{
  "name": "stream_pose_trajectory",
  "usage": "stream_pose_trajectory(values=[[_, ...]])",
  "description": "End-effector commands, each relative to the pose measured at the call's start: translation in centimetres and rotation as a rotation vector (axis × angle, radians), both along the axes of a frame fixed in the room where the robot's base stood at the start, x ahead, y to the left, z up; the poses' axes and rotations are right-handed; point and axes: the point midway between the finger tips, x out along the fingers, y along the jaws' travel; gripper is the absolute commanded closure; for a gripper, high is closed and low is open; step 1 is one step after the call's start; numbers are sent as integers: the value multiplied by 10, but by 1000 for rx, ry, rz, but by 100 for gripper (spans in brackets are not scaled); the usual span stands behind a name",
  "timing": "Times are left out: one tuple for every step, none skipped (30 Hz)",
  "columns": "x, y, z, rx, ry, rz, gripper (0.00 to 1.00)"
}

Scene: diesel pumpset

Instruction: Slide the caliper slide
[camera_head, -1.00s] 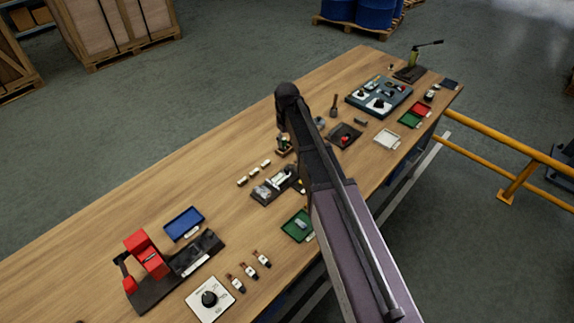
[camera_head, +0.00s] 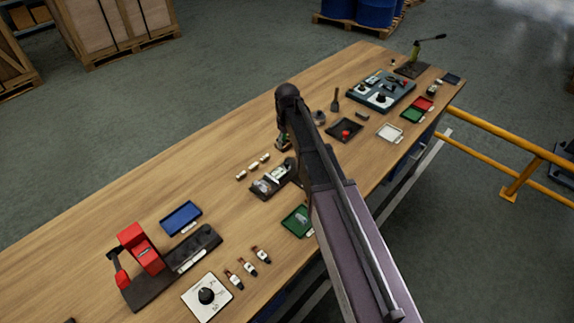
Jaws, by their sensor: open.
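I cannot make out a caliper slide for certain. A dark base with silver and pale parts (camera_head: 271,181) lies mid-table, just left of my arm, and may hold it; the parts are too small to tell. A green tray (camera_head: 296,222) with a small grey part in it sits nearer the front edge, beside my forearm. My arm rises from the bottom right to a dark elbow over the table's middle.
A red device on a black base (camera_head: 140,250), a blue tray (camera_head: 181,218) and a white dial panel (camera_head: 206,296) stand at left. A blue-grey board with knobs (camera_head: 381,92), a black tray (camera_head: 344,130) and a white tray (camera_head: 390,133) lie at right.

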Motion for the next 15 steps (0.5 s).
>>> stream_pose_trajectory(values=[[0, 0, -8, 0, 0, 0, 32], [0, 0, -11, 0, 0, 0, 32], [0, 0, -14, 0, 0, 0, 32], [0, 0, -16, 0, 0, 0, 32], [0, 0, -18, 0, 0, 0, 32], [0, 0, -21, 0, 0, 0, 32], [0, 0, -24, 0, 0, 0, 32], [0, 0, -26, 0, 0, 0, 32], [0, 0, -29, 0, 0, 0, 32], [0, 0, -31, 0, 0, 0, 32], [0, 0, -34, 0, 0, 0, 32], [0, 0, -37, 0, 0, 0, 32], [0, 0, -39, 0, 0, 0, 32], [0, 0, -42, 0, 0, 0, 32], [0, 0, -45, 0, 0, 0, 32]])
